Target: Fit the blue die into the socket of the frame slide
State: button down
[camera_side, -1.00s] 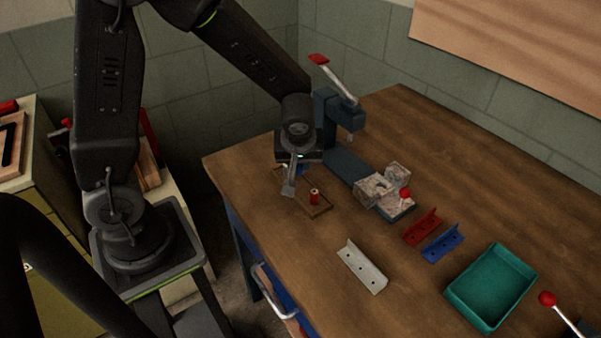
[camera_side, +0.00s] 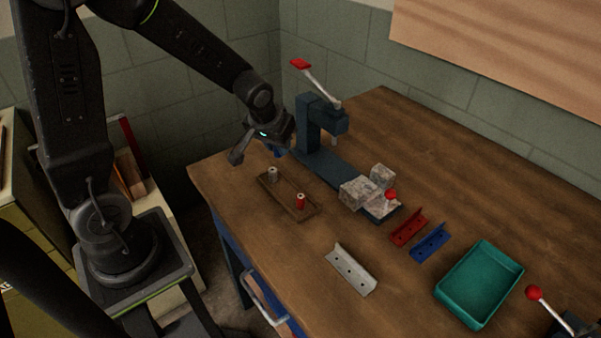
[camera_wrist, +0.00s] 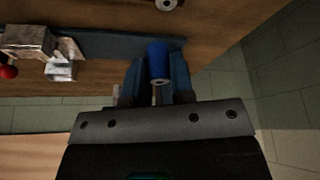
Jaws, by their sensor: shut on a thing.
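My gripper (camera_side: 262,154) is shut on the blue die (camera_side: 280,153), which it holds tilted in the air to the left of the dark blue frame (camera_side: 310,125). In the wrist view the blue die (camera_wrist: 158,50) is a short cylinder between my two gripper fingers (camera_wrist: 157,85). The frame is a C-shaped press with a red-handled lever (camera_side: 318,82) on top. A short slide (camera_side: 335,138) points down from its head. The socket is too small to make out.
Light blocks (camera_side: 360,191) sit on the frame's base. Red (camera_side: 408,228), blue (camera_side: 431,242) and pale (camera_side: 351,269) brackets and a green bin (camera_side: 480,283) lie in front.

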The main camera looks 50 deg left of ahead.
jog(key=w+d+f+m, duration=0.1)
jog(key=w+d+f+m+h, duration=0.1)
jog(key=w+m, duration=0.1)
jog(key=w+d+m, duration=0.1)
jog(key=w, duration=0.1)
jog(key=shift+d+f+m+h, duration=0.25)
jog(key=shift+f+m+h, duration=0.05)
jog(key=shift+f+h, duration=0.1)
jog(key=shift+w+r, duration=0.1)
jog(key=shift+r, duration=0.15)
notch_tip(320, 180, up, 15)
jog(key=m+h, duration=0.3)
jog(key=m, duration=0.4)
send_over(373, 188)
notch_tip(373, 188, down, 11)
jog(key=shift+s+a+f, duration=0.15)
jog(key=shift+s+a, duration=0.2)
jog(key=shift+s, duration=0.05)
jog(key=shift+f, duration=2.9)
jog(key=shift+f, duration=0.85)
